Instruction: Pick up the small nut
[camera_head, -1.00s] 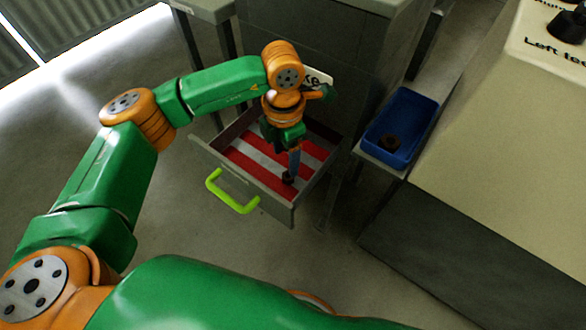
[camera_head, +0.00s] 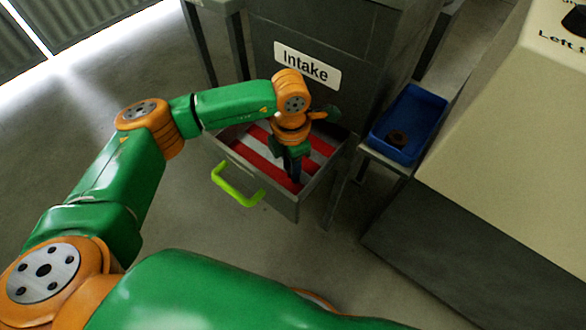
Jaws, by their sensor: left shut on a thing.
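My left gripper (camera_head: 296,177) points down into the open drawer (camera_head: 285,202), close to its front right corner. It is shut on a small dark thing at its fingertips, most likely the small nut, which is too dark and covered to make out clearly. The drawer has a red and white striped floor and a bright green handle (camera_head: 237,186). My right gripper is not in view.
A grey cabinet with an "Intake" sign (camera_head: 307,66) stands behind the drawer. The drawer walls surround the gripper closely. A beige machine (camera_head: 510,150) stands at the right. The floor (camera_head: 215,240) in front of the drawer is clear.

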